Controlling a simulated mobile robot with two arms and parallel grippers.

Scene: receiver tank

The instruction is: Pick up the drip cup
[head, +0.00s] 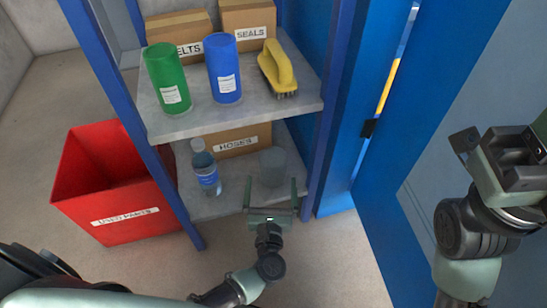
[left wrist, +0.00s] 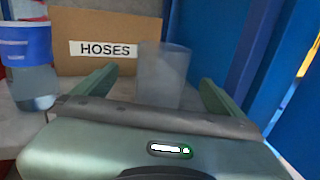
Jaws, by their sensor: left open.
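The drip cup looks to be the grey translucent cup (head: 272,167) standing upright on the lower shelf (head: 226,203), at its right side. It also shows in the left wrist view (left wrist: 163,75), straight ahead between my fingers. My left gripper (head: 271,190) is open and empty in front of the cup, one finger to each side. Whether the fingertips reach past the cup's near wall I cannot tell. The cup's lower part is hidden behind the gripper in the left wrist view. My right gripper (head: 505,158) is at the right, away from the shelves; its jaws are unclear.
A bottle with a blue label (head: 206,168) stands left of the cup; a HOSES box (head: 240,140) is behind. The upper shelf (head: 245,112) holds a green can (head: 168,80), a blue can (head: 223,70) and a yellow brush (head: 277,68). A red bin (head: 100,170) stands left; a blue door (head: 430,110) right.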

